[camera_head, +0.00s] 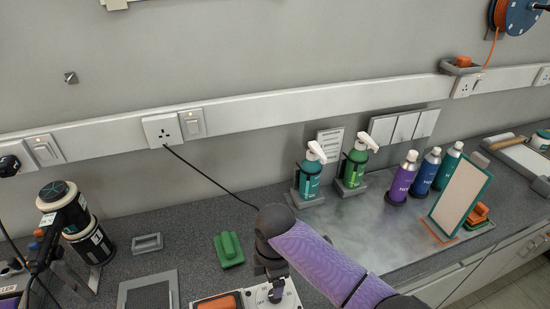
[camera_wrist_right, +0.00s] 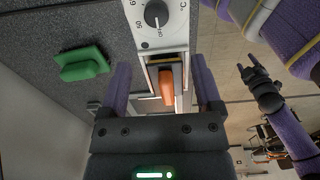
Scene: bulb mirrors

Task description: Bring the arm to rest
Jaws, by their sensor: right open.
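My right arm (camera_head: 325,262), in a purple sleeve, reaches in from the lower right in the head view. Its gripper (camera_head: 270,278) points down over a pale control panel (camera_head: 290,299) on the counter. In the right wrist view the right gripper (camera_wrist_right: 163,92) has its two purple fingers wide apart. An orange block (camera_wrist_right: 166,87) in a recess of the panel shows between them, and nothing is held. A black dial (camera_wrist_right: 156,14) with temperature marks lies beyond. Another black gripper (camera_wrist_right: 247,70), seemingly my left, hangs over the floor; its jaw state is unclear.
A green block (camera_head: 229,249) lies left of the arm. Two pump bottles (camera_head: 310,176), several spray bottles (camera_head: 403,180) and a framed upright panel (camera_head: 461,193) stand behind and right. A dark canister (camera_head: 92,245) stands at left. A black cable (camera_head: 210,179) hangs from a wall socket.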

